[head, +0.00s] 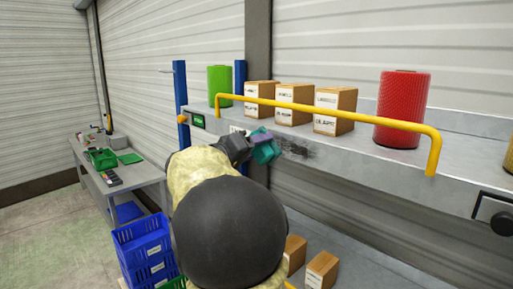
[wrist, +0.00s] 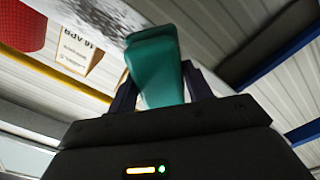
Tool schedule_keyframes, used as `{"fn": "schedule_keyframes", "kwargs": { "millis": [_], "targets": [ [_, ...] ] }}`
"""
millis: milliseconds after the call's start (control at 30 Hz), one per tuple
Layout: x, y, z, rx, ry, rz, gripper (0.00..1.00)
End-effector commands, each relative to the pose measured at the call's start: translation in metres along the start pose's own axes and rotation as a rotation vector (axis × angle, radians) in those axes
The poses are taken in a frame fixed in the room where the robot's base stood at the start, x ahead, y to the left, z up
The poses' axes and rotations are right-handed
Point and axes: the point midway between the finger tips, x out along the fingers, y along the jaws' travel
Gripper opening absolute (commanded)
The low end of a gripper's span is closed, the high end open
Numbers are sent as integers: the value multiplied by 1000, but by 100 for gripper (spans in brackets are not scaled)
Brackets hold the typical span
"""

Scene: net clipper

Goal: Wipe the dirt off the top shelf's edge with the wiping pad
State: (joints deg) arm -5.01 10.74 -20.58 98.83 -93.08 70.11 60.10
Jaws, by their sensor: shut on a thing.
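My gripper (wrist: 160,95) is shut on a teal wiping pad (wrist: 152,58), which stands up between its fingers in the wrist view. In the head view the pad (head: 265,150) is at the front edge of the top shelf (head: 375,165), just left of a dark smudge of dirt (head: 297,148) on that edge. Whether the pad touches the edge I cannot tell. The dirt also shows in the wrist view as a dark patch (wrist: 82,12) up and left of the pad. My arm hides part of the shelf edge's left end.
A yellow rail (head: 340,112) runs above the shelf's front. Behind it stand several cardboard boxes (head: 294,104), a red roll (head: 402,108) and a green roll (head: 219,86). A black knob (head: 500,222) juts from the edge at right. Blue crates (head: 145,245) stand below left.

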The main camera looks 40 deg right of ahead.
Motion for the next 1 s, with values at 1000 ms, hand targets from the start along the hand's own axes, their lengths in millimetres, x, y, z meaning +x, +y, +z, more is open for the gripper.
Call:
{"fn": "schedule_keyframes", "kwargs": {
  "millis": [1000],
  "targets": [
    [17, 0, 0, 0, -1, 1, 32]
  ]
}}
